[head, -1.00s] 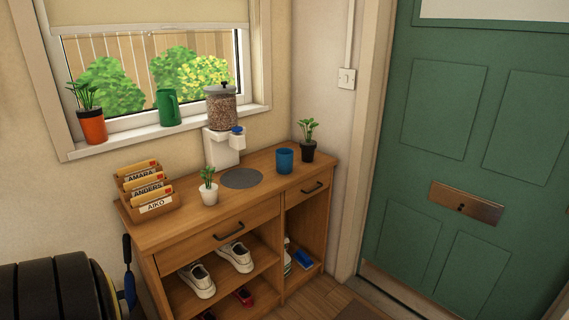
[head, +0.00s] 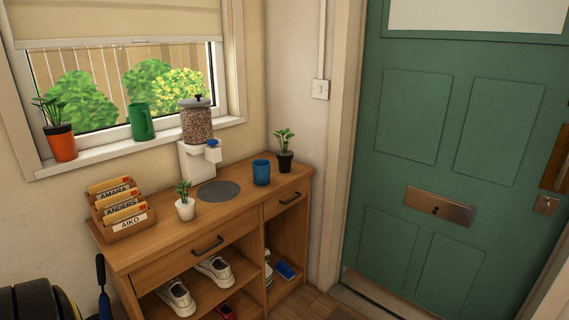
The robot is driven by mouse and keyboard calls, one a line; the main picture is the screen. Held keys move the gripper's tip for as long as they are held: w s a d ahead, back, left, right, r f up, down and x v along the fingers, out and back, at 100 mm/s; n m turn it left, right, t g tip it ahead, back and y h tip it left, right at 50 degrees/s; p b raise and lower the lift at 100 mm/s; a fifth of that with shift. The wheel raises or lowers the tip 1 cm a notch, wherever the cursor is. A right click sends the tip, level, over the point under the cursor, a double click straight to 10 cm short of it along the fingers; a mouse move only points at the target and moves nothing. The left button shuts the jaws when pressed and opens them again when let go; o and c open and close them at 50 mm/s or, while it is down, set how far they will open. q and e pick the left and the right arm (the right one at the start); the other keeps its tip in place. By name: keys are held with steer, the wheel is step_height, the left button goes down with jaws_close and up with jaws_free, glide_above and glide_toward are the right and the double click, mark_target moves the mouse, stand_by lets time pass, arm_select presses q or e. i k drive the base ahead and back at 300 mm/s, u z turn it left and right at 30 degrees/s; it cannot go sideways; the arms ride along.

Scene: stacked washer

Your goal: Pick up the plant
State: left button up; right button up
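Three potted plants are in the head view. A small plant in a white pot (head: 185,208) stands on the wooden cabinet top, right of the letter holder. A plant in a black pot (head: 285,161) stands at the cabinet's far right end. A plant in an orange pot with a dark rim (head: 63,146) stands on the window sill at the left. All stand upright. The frames do not show which one is meant. Neither of my grippers is in view.
The wooden cabinet (head: 165,255) also bears a letter holder (head: 122,211), a grey round mat (head: 218,191), a blue cup (head: 261,172) and a dispenser (head: 197,140). A green jug (head: 141,122) is on the sill. Shoes (head: 176,299) fill the shelf. A green door (head: 440,150) stands at right.

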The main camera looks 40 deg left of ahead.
mark_target(284, 156)
steer(key=u, duration=0.65)
steer(key=i, duration=1.3)
steer(key=u, duration=0.75)
